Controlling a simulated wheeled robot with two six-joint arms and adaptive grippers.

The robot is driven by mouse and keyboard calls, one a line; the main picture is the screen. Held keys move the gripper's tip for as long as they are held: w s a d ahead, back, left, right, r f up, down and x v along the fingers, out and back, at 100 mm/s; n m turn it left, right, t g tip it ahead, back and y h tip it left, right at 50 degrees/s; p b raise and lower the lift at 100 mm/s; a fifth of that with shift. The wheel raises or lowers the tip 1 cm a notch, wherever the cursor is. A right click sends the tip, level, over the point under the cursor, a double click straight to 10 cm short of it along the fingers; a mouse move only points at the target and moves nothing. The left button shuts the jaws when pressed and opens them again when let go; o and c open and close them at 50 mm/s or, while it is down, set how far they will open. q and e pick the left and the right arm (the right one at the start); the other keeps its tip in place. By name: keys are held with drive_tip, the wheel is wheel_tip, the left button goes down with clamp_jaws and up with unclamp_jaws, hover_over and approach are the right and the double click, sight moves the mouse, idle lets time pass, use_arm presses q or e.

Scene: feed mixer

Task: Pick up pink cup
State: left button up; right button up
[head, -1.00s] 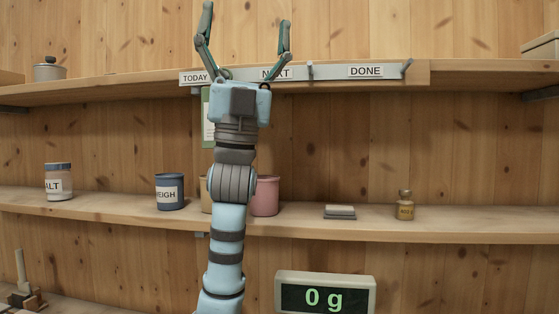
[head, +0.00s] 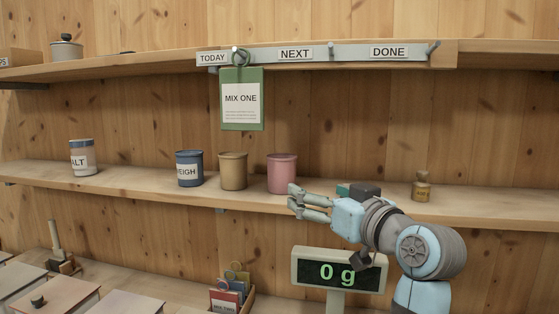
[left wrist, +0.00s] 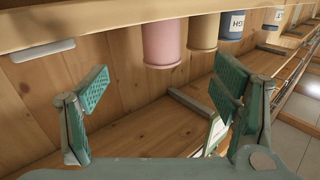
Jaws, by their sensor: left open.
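The pink cup (head: 282,172) stands upright on the middle shelf, at the right end of a row with a tan cup (head: 233,170) and a blue cup (head: 190,168). My left gripper (head: 294,196) is open and empty, just in front of and slightly below the pink cup, its fingers pointing left in the head view. They overlap the cup's lower right edge there. In the left wrist view the picture is upside down. The pink cup (left wrist: 165,42) shows above the gap between the spread fingers (left wrist: 163,88), apart from them. My right gripper is not in view.
The middle shelf (head: 120,181) also holds a salt jar (head: 83,158) and a small bottle (head: 421,187). A green card (head: 242,98) hangs from the upper rail. A scale display (head: 340,271) reading 0 g stands below my left arm. Boxes cover the lower left counter.

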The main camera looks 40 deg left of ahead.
sight(288, 176)
use_arm(q)
drive_tip(key=p+x, duration=0.1)
drive_tip(key=x, duration=0.3)
drive_tip(key=p+x, duration=0.2)
drive_tip(key=x, duration=0.2)
drive_tip(key=p+x, duration=0.1)
drive_tip(key=x, duration=0.4)
drive_tip(key=shift+s+a+r+p, duration=0.1)
drive_tip(key=shift+s+r+p, duration=0.05)
drive_tip(key=shift+r+p, duration=0.2)
drive_tip(key=shift+a+f, duration=0.15)
drive_tip(key=shift+a, duration=0.2)
drive_tip(key=shift+d, duration=0.2)
drive_tip(key=c, duration=1.3)
drive_tip(key=shift+a, duration=0.1)
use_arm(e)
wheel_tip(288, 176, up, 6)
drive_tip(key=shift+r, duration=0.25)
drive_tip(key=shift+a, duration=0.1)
